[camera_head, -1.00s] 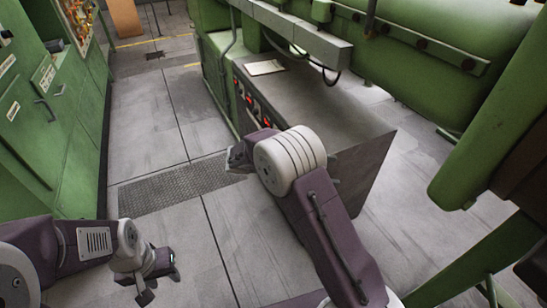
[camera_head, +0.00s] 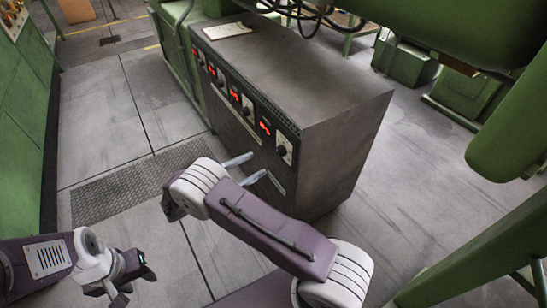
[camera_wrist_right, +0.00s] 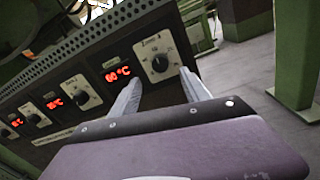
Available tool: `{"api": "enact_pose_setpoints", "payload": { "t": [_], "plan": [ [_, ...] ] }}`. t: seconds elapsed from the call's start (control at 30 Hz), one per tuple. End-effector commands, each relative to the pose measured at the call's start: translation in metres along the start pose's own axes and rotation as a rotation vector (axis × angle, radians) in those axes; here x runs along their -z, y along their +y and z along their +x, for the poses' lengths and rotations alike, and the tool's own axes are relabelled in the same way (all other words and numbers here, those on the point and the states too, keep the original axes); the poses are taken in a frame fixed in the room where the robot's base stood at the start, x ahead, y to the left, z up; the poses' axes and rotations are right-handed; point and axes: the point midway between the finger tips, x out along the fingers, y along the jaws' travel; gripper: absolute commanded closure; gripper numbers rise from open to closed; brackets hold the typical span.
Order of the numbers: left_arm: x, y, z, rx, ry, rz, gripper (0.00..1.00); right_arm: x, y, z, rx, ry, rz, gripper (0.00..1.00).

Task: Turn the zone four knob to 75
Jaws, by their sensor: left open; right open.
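The grey control cabinet (camera_head: 330,110) carries a row of red displays and black knobs along its front. The knob at the near end of the row (camera_head: 282,151) also shows in the right wrist view (camera_wrist_right: 160,63), with a display (camera_wrist_right: 118,74) reading 60 °C to its left. I take it as the zone four knob; its label is too small to read surely. My right gripper (camera_head: 248,168) is open and empty, in front of this knob. In the wrist view its fingers (camera_wrist_right: 161,78) are apart, just below the knob. My left gripper (camera_head: 136,280) is open and empty above the floor.
Other knobs (camera_wrist_right: 83,95) and displays (camera_wrist_right: 54,103) sit farther along the panel. White paper (camera_head: 228,30) lies on the cabinet top. Green machinery (camera_head: 460,30) stands at right and green cabinets (camera_head: 25,120) at left. The floor (camera_head: 110,120) between is clear.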

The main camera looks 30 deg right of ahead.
Motion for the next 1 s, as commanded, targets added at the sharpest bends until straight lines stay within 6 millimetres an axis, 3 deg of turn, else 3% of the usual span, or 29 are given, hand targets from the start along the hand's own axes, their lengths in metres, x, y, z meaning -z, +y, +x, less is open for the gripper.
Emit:
{"api": "enact_pose_setpoints", "payload": {
  "t": [0.4,0.77,0.97,1.0],
  "plan": [
    [-0.003,-0.001,0.025,0.0,0.0,0.0,0.58,0.002,-0.001,0.077,0.005,0.0,0.001,0.45],
    [-0.003,-0.001,0.025,0.0,0.0,0.0,0.58,-0.001,0.0,0.087,0.002,0.001,0.001,0.45],
    [-0.003,-0.001,0.025,0.0,0.0,0.0,0.58,-0.001,0.0,0.087,0.002,0.001,0.001,0.98],
    [-0.003,-0.001,0.025,0.0,0.0,0.0,0.58,-0.001,0.0,0.087,0.002,0.001,0.001,1.0]
  ]
}}
